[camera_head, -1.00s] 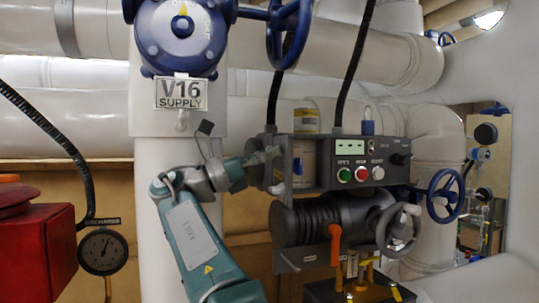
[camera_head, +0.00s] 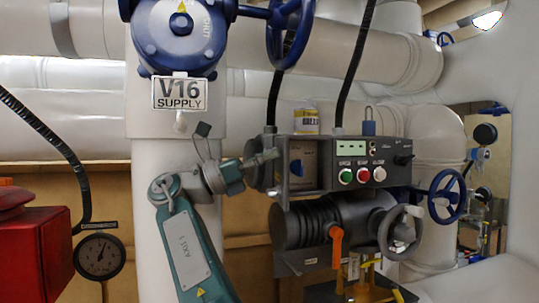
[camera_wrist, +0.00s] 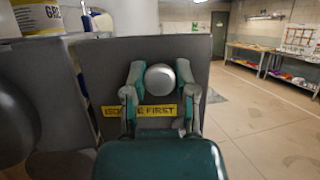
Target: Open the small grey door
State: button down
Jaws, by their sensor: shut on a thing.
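The small grey door (camera_wrist: 95,62) fills the middle of the wrist view, with a round metal knob (camera_wrist: 160,79) and a yellow label reading partly "FIRST" (camera_wrist: 150,110). My gripper (camera_wrist: 160,70) is shut on the knob, one finger on each side. In the head view my gripper (camera_head: 264,158) is at the left side of the grey control box (camera_head: 362,162).
A can (camera_head: 306,121) shows at the box top. Green, red and white buttons (camera_head: 362,175) are on its front. An orange lever (camera_head: 336,245) and a grey handwheel (camera_head: 400,230) lie below. A red box (camera_head: 35,250) stands left. Open floor (camera_wrist: 265,120) shows in the wrist view.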

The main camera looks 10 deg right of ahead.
jog(key=shift+w+a+f, duration=0.15)
jog(key=shift+w+f, duration=0.05)
jog(key=shift+f, duration=0.15)
jog(key=shift+c, duration=2)
grip_release()
jog(key=shift+r, duration=0.1)
jog(key=shift+s+r, duration=0.1)
jog(key=shift+r+t, duration=0.25)
jog(key=shift+t, duration=0.15)
